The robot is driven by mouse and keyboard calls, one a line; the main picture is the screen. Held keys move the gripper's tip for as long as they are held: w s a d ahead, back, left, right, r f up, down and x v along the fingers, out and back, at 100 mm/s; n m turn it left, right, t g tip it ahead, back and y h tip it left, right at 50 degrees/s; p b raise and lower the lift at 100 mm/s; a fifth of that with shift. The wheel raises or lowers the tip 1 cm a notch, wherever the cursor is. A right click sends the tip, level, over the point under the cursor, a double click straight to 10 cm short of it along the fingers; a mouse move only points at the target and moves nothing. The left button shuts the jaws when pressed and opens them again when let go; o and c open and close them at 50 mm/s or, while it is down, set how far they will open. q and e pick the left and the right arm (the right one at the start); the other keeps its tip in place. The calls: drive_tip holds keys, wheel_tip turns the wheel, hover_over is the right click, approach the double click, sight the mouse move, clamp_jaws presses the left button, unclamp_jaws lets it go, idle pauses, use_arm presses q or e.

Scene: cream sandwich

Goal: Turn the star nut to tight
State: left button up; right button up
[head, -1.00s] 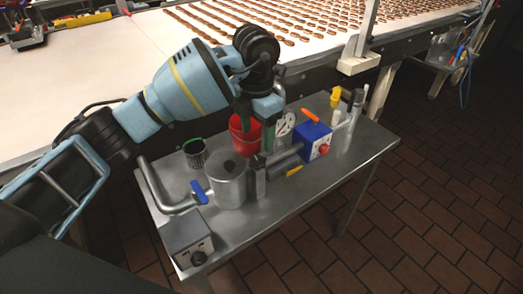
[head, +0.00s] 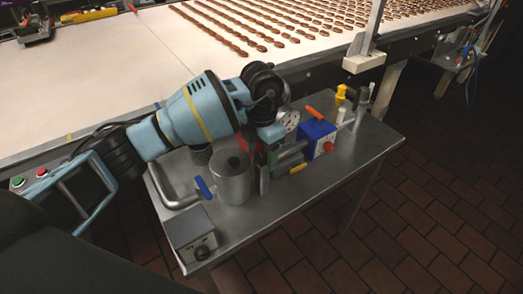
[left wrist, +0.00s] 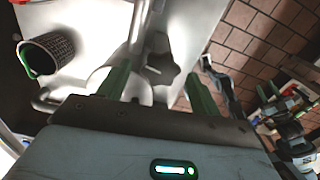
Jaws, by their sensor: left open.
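The star nut (left wrist: 160,68) is a dark, lobed knob in the left wrist view. It sits between the fingers of my left gripper (left wrist: 158,73), with a gap visible on each side. The green fingers are open and hold nothing. In the head view, my left gripper (head: 262,149) is low over the pipework on the metal table (head: 262,228), just right of the metal tank (head: 232,184). The star nut cannot be made out there, where my gripper covers part of the pipework. My right gripper is not in view.
A blue box (head: 314,135) with a red knob and orange handle stands right of my gripper. A blue-handled valve (head: 203,187) and grey control box (head: 189,236) are at the left. A dark cup (left wrist: 52,56) stands nearby. The conveyor (head: 120,75) runs behind.

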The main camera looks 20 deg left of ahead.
use_arm(q)
drive_tip(key=c, duration=1)
drive_tip(key=shift+o, duration=0.2)
